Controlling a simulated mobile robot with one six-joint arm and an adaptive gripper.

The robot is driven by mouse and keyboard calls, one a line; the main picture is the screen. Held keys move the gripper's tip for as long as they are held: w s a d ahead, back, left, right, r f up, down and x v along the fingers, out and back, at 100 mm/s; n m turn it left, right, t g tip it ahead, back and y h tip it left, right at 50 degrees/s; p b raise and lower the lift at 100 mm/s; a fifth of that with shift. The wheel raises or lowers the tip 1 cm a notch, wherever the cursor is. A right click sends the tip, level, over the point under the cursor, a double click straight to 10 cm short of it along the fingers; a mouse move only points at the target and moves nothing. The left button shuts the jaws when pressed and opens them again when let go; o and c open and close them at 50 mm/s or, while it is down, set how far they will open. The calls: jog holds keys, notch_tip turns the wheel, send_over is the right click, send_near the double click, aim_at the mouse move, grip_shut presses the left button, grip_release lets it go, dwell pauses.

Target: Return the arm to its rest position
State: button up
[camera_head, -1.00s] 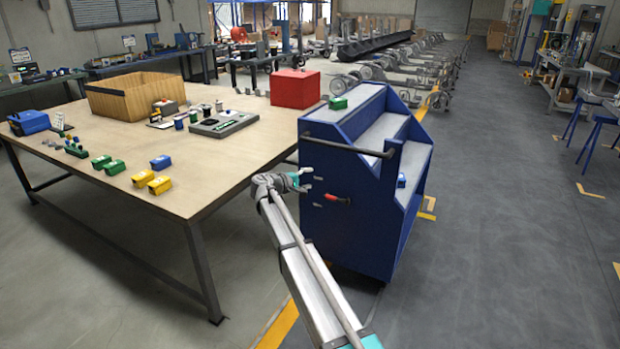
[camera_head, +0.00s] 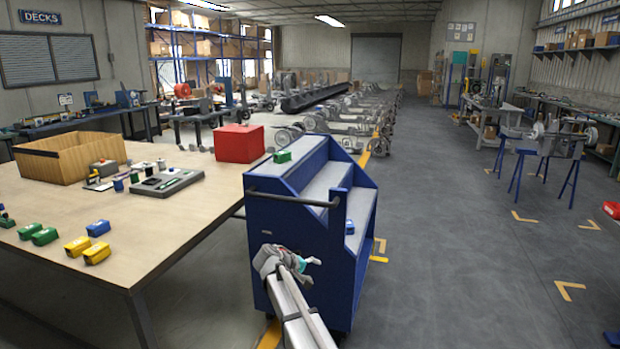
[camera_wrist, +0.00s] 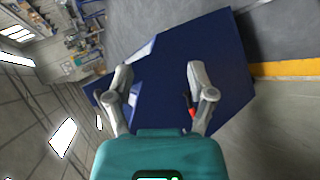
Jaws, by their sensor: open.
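My arm (camera_head: 292,308) reaches up from the bottom of the head view, in front of the blue stepped cart. My gripper (camera_wrist: 160,72) is open in the wrist view, its two grey fingers spread apart with nothing held between them. The blue side panel of the cart (camera_wrist: 165,60) fills the view behind the fingers. A small red-handled item (camera_wrist: 191,110) shows beside the right finger, partly hidden by it. In the head view the gripper's fingertips are too small to make out clearly.
A wooden-topped table (camera_head: 165,228) at the left bears yellow, green and blue boxes, a wooden crate (camera_head: 38,165) and a red box (camera_head: 239,143).

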jog(key=s+d+f+m+g+y, duration=0.2)
jog(key=s+d+f, duration=0.1)
jog(key=s+d, duration=0.5)
jog(key=s+d+f+m+g+y, duration=0.25)
jog(key=s+d, duration=0.35)
jog(key=s, duration=0.3)
jog(key=s+d+f+m+g+y, duration=0.1)
jog(key=s+y, duration=0.1)
jog(key=s, duration=0.5)
jog(key=s+d+f+m+g+y, duration=0.1)
jog(key=s+d+f+y, duration=0.1)
jog(key=s, duration=0.6)
notch_tip(320, 180, up, 14)
jog(key=p, duration=1.3)
jog(key=shift+a+p, duration=0.15)
jog(key=shift+p, duration=0.2)
